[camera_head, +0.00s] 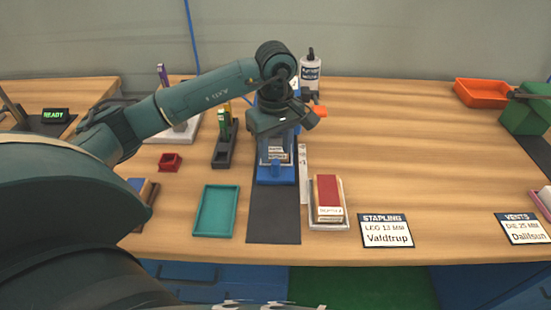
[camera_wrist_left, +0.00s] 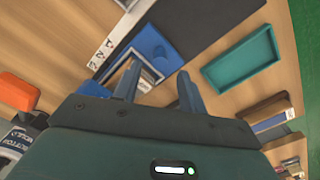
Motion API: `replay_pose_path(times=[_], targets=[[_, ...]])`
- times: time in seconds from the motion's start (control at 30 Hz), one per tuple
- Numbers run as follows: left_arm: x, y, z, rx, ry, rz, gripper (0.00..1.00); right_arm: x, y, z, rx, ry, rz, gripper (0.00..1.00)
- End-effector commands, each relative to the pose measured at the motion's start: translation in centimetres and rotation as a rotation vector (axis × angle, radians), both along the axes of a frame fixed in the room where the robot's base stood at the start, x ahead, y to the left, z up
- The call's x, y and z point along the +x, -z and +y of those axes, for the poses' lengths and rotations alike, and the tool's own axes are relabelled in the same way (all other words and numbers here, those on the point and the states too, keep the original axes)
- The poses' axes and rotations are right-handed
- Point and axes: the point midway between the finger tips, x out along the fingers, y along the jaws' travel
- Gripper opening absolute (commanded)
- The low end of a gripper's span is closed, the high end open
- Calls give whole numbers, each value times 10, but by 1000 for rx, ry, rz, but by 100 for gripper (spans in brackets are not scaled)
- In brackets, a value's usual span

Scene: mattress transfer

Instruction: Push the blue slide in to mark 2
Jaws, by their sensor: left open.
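The blue slide (camera_head: 277,173) stands on a dark strip on the table, with a framed opening and small labels behind its front edge. It also shows in the left wrist view (camera_wrist_left: 157,43). A white scale strip (camera_head: 303,172) with marks runs along its right side; it shows in the left wrist view (camera_wrist_left: 108,47), where the digits are too small to read surely. My left gripper (camera_wrist_left: 158,88) is open, its fingers pointing down over the slide's frame. I cannot tell whether a finger touches it. In the head view the wrist hides the slide's far part. My right gripper is not in view.
A teal tray (camera_head: 215,211) lies left of the dark strip (camera_head: 273,218). A red-topped block (camera_head: 327,191) sits close on the right, near the card reading STAPLING (camera_head: 386,231). A bottle (camera_head: 310,75) stands behind the wrist. The table's right middle is clear.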

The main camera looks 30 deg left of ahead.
Motion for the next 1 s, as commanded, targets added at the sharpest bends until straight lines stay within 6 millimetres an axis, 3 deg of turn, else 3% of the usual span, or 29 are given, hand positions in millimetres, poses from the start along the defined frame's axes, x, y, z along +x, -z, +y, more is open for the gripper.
replay_pose_path(times=[0.2, 0.4, 1.0], targets=[[1, -50, 0, 1, 0, -5, 41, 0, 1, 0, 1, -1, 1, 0], [0, -77, 0, 1, -1, -2, 41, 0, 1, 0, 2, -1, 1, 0], [0, -84, 0, 1, 0, 0, 41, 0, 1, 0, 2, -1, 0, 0]])
